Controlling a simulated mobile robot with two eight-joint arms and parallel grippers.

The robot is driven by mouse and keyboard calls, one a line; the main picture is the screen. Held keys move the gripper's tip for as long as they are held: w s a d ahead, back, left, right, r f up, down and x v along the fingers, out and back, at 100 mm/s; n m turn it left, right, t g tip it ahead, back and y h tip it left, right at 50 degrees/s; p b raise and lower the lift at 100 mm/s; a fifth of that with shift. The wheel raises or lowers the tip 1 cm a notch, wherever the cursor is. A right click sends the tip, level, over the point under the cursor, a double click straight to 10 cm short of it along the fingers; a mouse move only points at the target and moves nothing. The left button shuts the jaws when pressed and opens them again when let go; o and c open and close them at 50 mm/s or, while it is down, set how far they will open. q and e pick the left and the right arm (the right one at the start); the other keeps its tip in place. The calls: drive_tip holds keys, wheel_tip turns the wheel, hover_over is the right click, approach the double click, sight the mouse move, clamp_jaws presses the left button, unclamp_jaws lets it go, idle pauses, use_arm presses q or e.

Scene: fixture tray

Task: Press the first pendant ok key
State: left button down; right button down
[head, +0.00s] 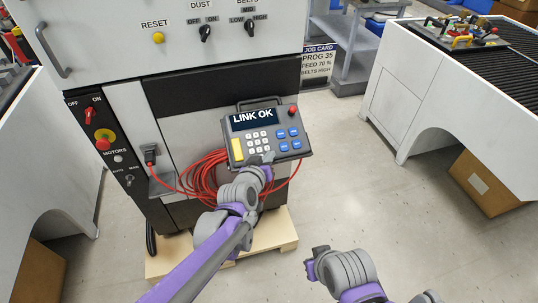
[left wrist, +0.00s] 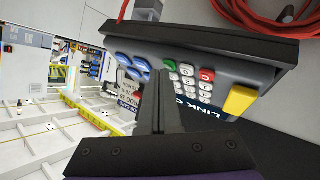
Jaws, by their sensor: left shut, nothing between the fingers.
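The pendant (head: 295,152) is a dark grey box with a screen reading "LINK OK", white number keys, blue keys, a yellow key and a red button. In the left wrist view the pendant (left wrist: 225,62) is tilted and close, with a green key (left wrist: 171,65), a red key (left wrist: 207,75) and blue keys (left wrist: 129,61). My left gripper (head: 262,159) is shut and empty at the pendant's lower edge. Its fingers (left wrist: 160,78) end close to the green key; I cannot tell whether they touch. My right gripper (head: 312,262) is low and apart from the pendant; its jaw state is unclear.
A white conveyor table (head: 430,85) and a cardboard box (head: 485,182) stand at right. The floor between is clear.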

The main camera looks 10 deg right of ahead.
use_arm(q)
drive_tip(key=shift+s+r+p, duration=0.3)
drive_tip(key=shift+r+p, duration=0.05)
drive_tip(key=shift+r, duration=0.2)
drive_tip(key=r+p, duration=0.1)
drive_tip(key=s+r+p, duration=0.1)
drive_tip(key=r, duration=0.1)
drive_tip(key=s+r+p, duration=0.1)
drive_tip(key=shift+s+r, duration=0.15)
drive_tip(key=shift+s, duration=0.1)
idle(0.6)
drive_tip(key=s+a+g+y+p, duration=0.1)
drive_tip(key=s+a+y, duration=0.15)
drive_tip(key=a, duration=0.45)
drive_tip(key=s+a+n+g+y, duration=0.1)
drive_tip(key=s+a, duration=0.3)
drive_tip(key=a, duration=0.2)
drive_tip(key=s+a+g+y+p, duration=0.1)
drive_tip(key=s+a, duration=0.3)
drive_tip(key=a, duration=0.3)
drive_tip(key=s+a+f+n+g+y, duration=0.1)
drive_tip(key=s+a+f+g+y, duration=0.2)
drive_tip(key=s+a, duration=0.8)
drive_tip(key=s+f, duration=0.2)
drive_tip(key=s, duration=0.1)
drive_tip(key=shift+s+a+f, duration=0.15)
drive_tip(key=shift+s+a, duration=0.15)
drive_tip(key=shift+a, duration=0.05)
